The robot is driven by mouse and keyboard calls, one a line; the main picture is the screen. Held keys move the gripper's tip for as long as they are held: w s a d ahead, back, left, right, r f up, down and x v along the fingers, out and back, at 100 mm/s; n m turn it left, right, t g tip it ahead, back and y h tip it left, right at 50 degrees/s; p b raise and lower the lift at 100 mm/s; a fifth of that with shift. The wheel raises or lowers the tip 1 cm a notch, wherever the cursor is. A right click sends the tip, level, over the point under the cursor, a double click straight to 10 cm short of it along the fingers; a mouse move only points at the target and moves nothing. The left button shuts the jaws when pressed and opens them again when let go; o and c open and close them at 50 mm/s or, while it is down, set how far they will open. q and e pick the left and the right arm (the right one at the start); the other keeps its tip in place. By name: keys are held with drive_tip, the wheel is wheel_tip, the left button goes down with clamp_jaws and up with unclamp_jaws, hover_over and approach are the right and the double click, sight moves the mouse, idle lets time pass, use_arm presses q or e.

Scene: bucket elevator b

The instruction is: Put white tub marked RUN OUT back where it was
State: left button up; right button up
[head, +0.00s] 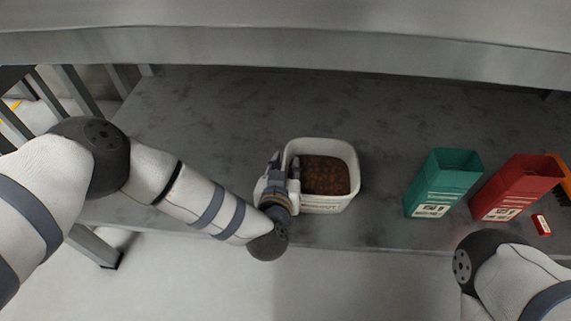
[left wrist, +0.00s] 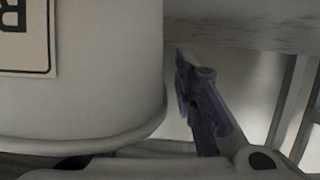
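The white tub (head: 325,205) stands on the grey shelf near its front edge in the head view, upright, with brown granular contents. Its wall with part of a black-lettered label, upside down, fills the left of the left wrist view (left wrist: 100,95). My left gripper (head: 279,170) is at the tub's left side wall. In the left wrist view one purple-grey finger (left wrist: 203,105) is outside the tub with a narrow gap to the wall; the other finger is hidden behind the tub. My right gripper is out of view; only the right arm shows.
A green open bin (head: 440,185) and a red open bin (head: 512,190) stand to the right of the tub. A small red box (head: 541,225) and an orange bin (head: 563,178) are at the far right. A grey beam (head: 300,45) overhangs the back.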

use_arm(q)
drive_tip(key=shift+r, duration=0.35)
drive_tip(key=p+v, duration=0.5)
drive_tip(key=v, duration=0.7)
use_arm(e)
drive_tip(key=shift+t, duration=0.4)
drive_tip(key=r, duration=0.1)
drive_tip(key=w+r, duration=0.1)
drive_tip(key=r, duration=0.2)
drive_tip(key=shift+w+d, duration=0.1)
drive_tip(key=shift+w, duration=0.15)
use_arm(q)
drive_tip(key=shift+f, duration=0.15)
